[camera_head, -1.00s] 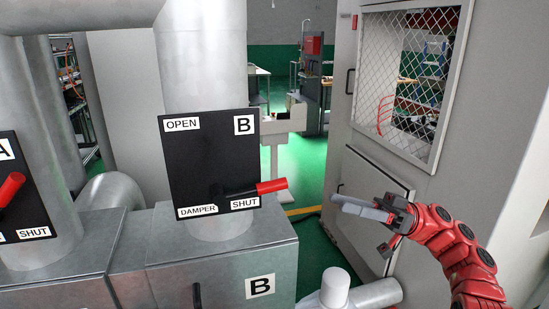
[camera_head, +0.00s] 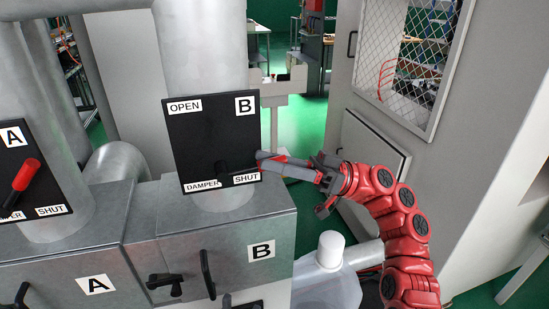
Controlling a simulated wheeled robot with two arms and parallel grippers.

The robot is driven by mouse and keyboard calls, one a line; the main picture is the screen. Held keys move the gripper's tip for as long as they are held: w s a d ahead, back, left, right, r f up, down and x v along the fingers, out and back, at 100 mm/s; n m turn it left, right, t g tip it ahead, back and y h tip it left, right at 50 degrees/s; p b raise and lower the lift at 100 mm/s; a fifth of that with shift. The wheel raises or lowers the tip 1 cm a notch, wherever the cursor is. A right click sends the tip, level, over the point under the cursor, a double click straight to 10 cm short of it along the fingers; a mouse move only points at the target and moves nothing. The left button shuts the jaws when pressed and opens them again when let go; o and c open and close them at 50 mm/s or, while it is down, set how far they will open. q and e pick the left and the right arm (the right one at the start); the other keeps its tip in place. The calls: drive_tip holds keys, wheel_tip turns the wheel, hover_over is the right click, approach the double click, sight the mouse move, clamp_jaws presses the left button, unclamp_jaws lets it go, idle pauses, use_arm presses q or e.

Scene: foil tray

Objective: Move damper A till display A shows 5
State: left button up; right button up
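The black panel of damper A (camera_head: 48,188) is at the left edge, partly cut off. Its lever has a red grip (camera_head: 26,174) that points up and slightly right. Damper B's black panel (camera_head: 205,140) is in the middle, its dark lever low on the panel and pointing right toward the SHUT label. My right gripper (camera_head: 268,163) is at the end of damper B's lever and covers most of its red grip. I cannot tell whether its fingers are closed on it. Display A and my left gripper are not in view.
Grey metal boxes marked A (camera_head: 97,284) and B (camera_head: 262,250) lie below the panels, with black handles on their fronts. A grey cabinet with a mesh window (camera_head: 408,60) is at the right.

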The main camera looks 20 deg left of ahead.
drive_tip(key=shift+c, duration=0.4)
clamp_jaws()
idle(0.9)
